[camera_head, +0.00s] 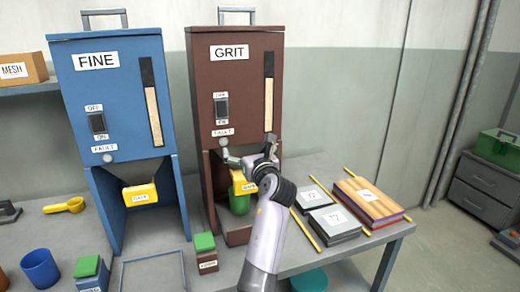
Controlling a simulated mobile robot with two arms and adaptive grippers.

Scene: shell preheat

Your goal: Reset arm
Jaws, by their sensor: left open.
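My left arm comes up from the bottom middle, and its gripper (250,153) is open in front of the brown GRIT hopper (236,65). The fingers are close to the yellow slide (240,183) at the hopper's outlet; I cannot tell whether they touch it. A green container (238,205) stands under the outlet, partly hidden by my arm.
The blue FINE hopper (109,80) stands at left with its own yellow slide (140,194). Blue cup (40,268), yellow scoop (64,205) and small green-topped boxes (205,243) are on the bench. Dark plates (333,223) and a wooden stack (367,200) lie right of my arm.

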